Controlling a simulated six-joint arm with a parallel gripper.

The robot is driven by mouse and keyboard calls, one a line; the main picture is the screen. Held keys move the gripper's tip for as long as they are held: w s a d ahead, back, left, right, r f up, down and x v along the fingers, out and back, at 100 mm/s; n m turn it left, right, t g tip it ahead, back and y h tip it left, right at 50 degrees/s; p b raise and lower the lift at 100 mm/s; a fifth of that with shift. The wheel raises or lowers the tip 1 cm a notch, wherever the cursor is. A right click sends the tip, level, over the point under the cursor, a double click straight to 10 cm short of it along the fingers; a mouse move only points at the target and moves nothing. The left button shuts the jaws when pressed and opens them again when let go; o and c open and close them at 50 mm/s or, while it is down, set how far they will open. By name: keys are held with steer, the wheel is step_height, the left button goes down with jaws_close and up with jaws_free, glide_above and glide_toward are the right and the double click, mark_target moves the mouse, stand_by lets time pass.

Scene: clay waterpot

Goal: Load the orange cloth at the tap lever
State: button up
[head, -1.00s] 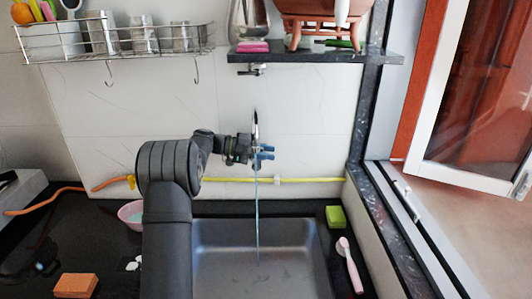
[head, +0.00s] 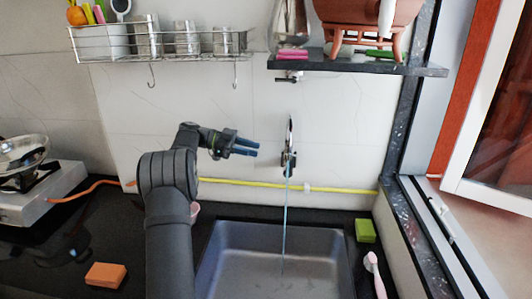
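The tap (head: 288,163) is on the tiled wall above the sink, with its lever (head: 291,130) pointing up. A thin stream of water (head: 285,215) runs from it into the sink. An orange block-like piece (head: 105,275) lies flat on the black counter at the lower left; it looks more like a sponge than a cloth. No other orange cloth shows. My gripper (head: 257,148) is in front of the wall, left of the tap and apart from it. Its two blue fingers point right with a small gap between them and nothing visible in it.
The sink (head: 270,270) is empty but for water. A green sponge (head: 365,230) and a pink brush (head: 374,272) lie to its right. A stove with a pan (head: 22,155) stands at the left. A dark shelf (head: 360,66) and wire rack (head: 160,44) hang above.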

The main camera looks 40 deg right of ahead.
mark_target(290, 165)
steer(key=shift+w+a+r, duration=0.15)
steer(key=shift+w+a, duration=0.25)
steer(key=shift+w, duration=0.05)
steer(key=shift+s+r+n, duration=0.1)
steer(key=shift+r+n, duration=0.05)
steer(key=shift+n, duration=0.25)
jaws_close()
steer(key=s+a+n+t+h, duration=0.25)
steer(key=n+t, duration=0.35)
steer(key=n, duration=0.7)
steer(key=s+a+n+t+h, duration=0.25)
steer(key=s+n+t, duration=0.2)
steer(key=n, duration=0.85)
steer(key=s+d+f, duration=0.2)
steer(key=d, duration=0.9)
steer(key=shift+d+f+t, duration=0.3)
steer(key=shift+d+t, duration=0.05)
steer(key=shift+t, duration=0.1)
